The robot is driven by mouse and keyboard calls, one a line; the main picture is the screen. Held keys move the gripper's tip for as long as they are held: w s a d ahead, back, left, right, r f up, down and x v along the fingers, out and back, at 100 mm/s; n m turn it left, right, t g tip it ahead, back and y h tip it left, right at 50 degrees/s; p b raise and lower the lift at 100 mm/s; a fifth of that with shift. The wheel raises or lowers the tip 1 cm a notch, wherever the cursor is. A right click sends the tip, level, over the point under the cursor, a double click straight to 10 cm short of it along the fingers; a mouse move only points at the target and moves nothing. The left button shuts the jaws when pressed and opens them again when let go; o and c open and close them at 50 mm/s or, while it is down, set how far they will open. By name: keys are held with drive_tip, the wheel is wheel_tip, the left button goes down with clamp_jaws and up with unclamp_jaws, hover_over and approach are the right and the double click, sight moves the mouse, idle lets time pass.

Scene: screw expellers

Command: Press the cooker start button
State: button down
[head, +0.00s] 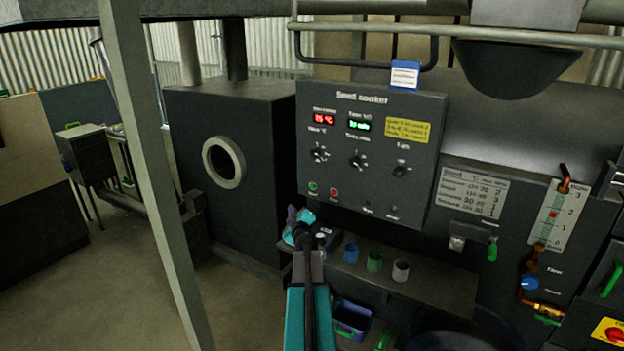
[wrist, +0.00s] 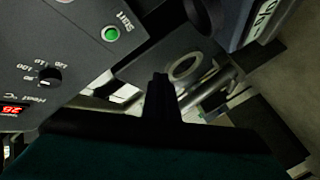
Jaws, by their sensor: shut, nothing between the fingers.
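The seed cooker's grey control panel (head: 370,175) faces me, with red and green displays over three knobs. The green start button (head: 312,187) sits at its lower left, beside a red button (head: 334,192). My gripper (head: 293,213) is below and a little left of the green button in the head view, apart from it. In the wrist view the green button (wrist: 111,34) shows at upper left, and my gripper (wrist: 160,77) has its dark fingers shut and empty, lower right of the button.
A dark cabinet with a round port (head: 224,162) stands to the left. A grey post (head: 155,170) rises at left.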

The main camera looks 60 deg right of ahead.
sight(312, 186)
drive_tip(key=r, duration=0.1)
drive_tip(key=s+d+r, duration=0.1)
drive_tip(key=r, duration=0.1)
drive_tip(key=shift+s+d+r+p, duration=0.15)
drive_tip(key=shift+d+r+p, duration=0.05)
drive_tip(key=shift+d+p, duration=0.1)
drive_tip(key=shift+d+p, duration=1.3)
drive_tip(key=shift+d, duration=3.1)
drive_tip(key=shift+d+p, duration=0.65)
drive_tip(key=shift+d, duration=0.25)
drive_tip(key=shift+a, duration=0.9)
